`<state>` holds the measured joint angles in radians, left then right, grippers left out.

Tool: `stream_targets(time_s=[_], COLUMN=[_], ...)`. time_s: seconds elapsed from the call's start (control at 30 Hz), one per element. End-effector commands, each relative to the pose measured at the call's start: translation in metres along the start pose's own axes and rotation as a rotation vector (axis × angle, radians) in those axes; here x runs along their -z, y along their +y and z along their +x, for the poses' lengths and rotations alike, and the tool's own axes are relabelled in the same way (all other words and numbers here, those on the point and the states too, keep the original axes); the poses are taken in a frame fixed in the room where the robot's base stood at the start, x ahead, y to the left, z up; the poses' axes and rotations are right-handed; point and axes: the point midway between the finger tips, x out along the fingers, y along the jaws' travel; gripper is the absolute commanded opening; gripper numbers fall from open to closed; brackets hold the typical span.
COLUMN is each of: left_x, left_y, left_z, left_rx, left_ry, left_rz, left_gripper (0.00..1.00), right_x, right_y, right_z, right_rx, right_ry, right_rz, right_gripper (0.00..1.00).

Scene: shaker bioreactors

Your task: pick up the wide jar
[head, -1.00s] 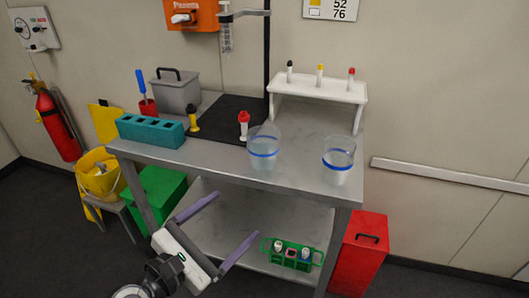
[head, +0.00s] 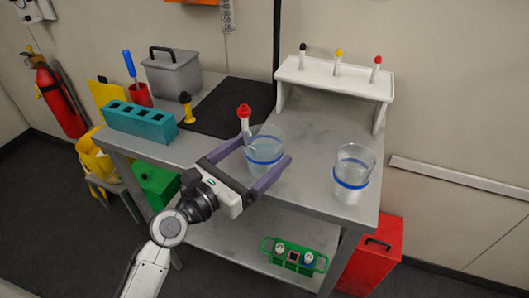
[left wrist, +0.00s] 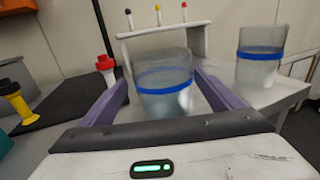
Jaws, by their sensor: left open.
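A clear jar with a blue band, the wide jar (head: 264,161), stands upright at the front edge of the bench, and it fills the middle of the left wrist view (left wrist: 165,90). My left gripper (head: 265,150) is open, its two purple fingers on either side of this jar, also seen in the left wrist view (left wrist: 162,85). I cannot tell whether the fingers touch the glass. A second blue-banded clear jar (head: 353,178) stands to the right, clear of the gripper. My right gripper is not in view.
A red-capped vial (head: 244,115) stands just behind the jar, close to the left finger. A white rack (head: 330,80) with vials is at the back. A teal block (head: 139,121) and grey box (head: 172,74) are on the left. A green rack (head: 294,256) sits on the lower shelf.

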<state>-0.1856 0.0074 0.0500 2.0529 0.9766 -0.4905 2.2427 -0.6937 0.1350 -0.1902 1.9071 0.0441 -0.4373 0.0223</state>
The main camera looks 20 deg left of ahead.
Motion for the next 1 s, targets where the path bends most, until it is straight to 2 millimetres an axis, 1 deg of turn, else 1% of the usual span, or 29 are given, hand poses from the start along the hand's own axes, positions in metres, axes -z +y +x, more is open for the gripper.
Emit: stream_targets(time_s=[0.23,0.33,0.43,0.63,0.67,0.7,0.93,0.97,1.0], left_x=[-0.01,-0.007,-0.007,-0.006,-0.006,-0.006,-0.006,-0.006,-0.008], left_y=[-0.007,-0.006,-0.006,-0.006,-0.006,-0.006,-0.006,-0.006,-0.005], left_z=[0.033,0.045,0.051,0.052,0.052,0.052,0.051,0.051,0.051], left_rx=[0.002,0.001,0.0,0.0,0.0,0.0,0.0,0.0,-0.001], left_ry=[-0.003,-0.001,0.0,0.0,0.0,0.0,0.0,0.0,-0.003], left_rz=[-0.001,0.001,0.0,0.0,0.0,0.0,0.0,0.0,0.0], left_gripper=[0.86,0.86,0.86,0.86,0.84,0.77,0.38,0.35,0.35], right_x=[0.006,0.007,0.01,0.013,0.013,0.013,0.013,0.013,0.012], right_y=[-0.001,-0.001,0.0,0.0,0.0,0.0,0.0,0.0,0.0], right_z=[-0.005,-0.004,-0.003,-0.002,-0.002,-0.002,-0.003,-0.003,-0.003], right_rx=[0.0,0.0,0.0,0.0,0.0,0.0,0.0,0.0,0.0], right_ry=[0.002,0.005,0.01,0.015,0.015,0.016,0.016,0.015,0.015], right_rz=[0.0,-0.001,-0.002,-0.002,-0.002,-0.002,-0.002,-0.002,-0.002], right_gripper=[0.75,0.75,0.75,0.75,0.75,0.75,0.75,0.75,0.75])
